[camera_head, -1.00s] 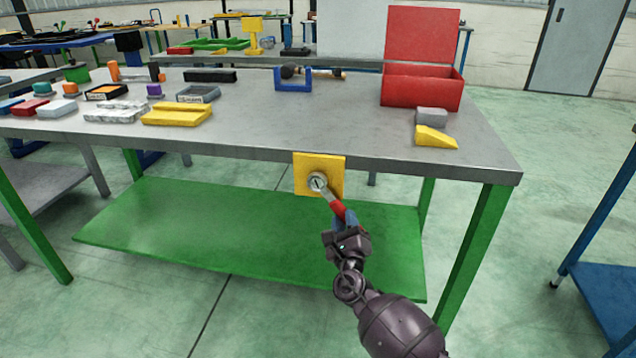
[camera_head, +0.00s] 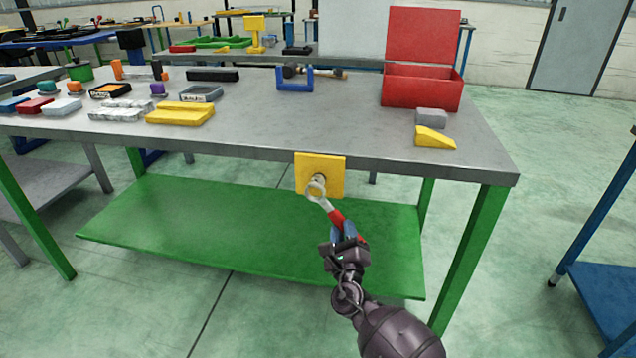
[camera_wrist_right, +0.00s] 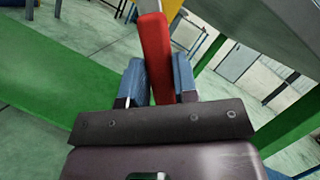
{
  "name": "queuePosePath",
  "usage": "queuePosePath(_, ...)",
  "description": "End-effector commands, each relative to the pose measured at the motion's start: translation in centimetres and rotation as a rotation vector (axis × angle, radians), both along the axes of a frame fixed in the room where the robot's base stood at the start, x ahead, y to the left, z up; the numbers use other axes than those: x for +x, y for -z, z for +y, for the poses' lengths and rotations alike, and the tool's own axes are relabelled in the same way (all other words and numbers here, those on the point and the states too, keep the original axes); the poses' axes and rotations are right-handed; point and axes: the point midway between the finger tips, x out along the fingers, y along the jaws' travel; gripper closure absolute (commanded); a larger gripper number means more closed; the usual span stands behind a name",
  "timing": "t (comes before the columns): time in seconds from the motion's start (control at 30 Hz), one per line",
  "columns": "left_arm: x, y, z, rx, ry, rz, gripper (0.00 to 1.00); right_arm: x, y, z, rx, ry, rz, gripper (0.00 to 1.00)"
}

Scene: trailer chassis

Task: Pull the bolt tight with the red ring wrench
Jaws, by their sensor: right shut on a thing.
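The red ring wrench (camera_head: 335,216) has a red handle and a bare metal ring end. My right gripper (camera_head: 343,236) is shut on the handle, below and right of the bolt. In the right wrist view the red handle (camera_wrist_right: 155,50) stands between the two blue fingers of the right gripper (camera_wrist_right: 158,80). The bolt (camera_head: 319,179) sits in a yellow plate (camera_head: 335,165) on the table's front edge. The ring overlaps the bolt's lower part in the head view and looks in front of it; I cannot tell whether it still encircles the bolt. My left gripper is not in view.
The grey table (camera_head: 290,130) has a green lower shelf (camera_head: 210,225) and green legs. On top are a red open box (camera_head: 422,92), a yellow wedge (camera_head: 435,138), a blue holder (camera_head: 295,84) and several small blocks. Floor in front is clear.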

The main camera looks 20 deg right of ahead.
Motion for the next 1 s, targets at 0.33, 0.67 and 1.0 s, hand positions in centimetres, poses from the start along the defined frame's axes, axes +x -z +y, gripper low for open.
queuePosePath(0.33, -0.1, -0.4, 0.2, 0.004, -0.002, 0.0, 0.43, -1.3, -0.5, 1.0, 0.0, -0.001, -0.007, 1.0)
queuePosePath(0.67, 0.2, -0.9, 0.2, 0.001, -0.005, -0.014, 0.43, -2.1, -0.5, 1.5, 0.0, 0.0, -0.007, 1.0)
queuePosePath(1.0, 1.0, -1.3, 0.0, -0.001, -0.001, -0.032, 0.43, -2.1, -0.5, 1.5, 0.0, 0.0, -0.006, 1.0)
